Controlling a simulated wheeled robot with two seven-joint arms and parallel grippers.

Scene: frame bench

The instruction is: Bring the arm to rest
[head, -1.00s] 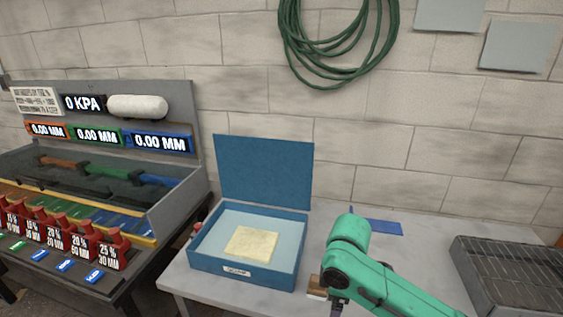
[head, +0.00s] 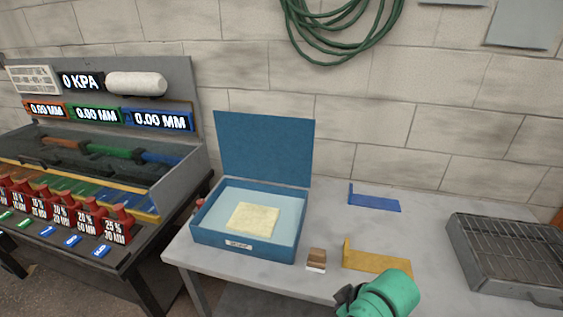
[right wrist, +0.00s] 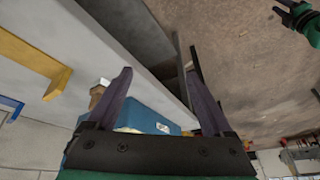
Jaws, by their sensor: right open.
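My right gripper (head: 348,299) is at the bottom of the head view, in front of the table's near edge. Its green arm comes in from below. In the right wrist view its two fingers (right wrist: 162,100) are spread apart with nothing between them. In that view a green arm with a dark gripper (right wrist: 288,14), seemingly my left one, shows small at the top right. Its jaws are too small to read.
On the grey table (head: 330,215) stand an open blue box (head: 245,255) holding a yellow pad (head: 253,219), a small brown-and-white block (head: 316,260), a yellow bracket (head: 378,262), a blue bracket (head: 375,203) and a grey wire tray (head: 510,257). A display bench (head: 140,222) stands left.

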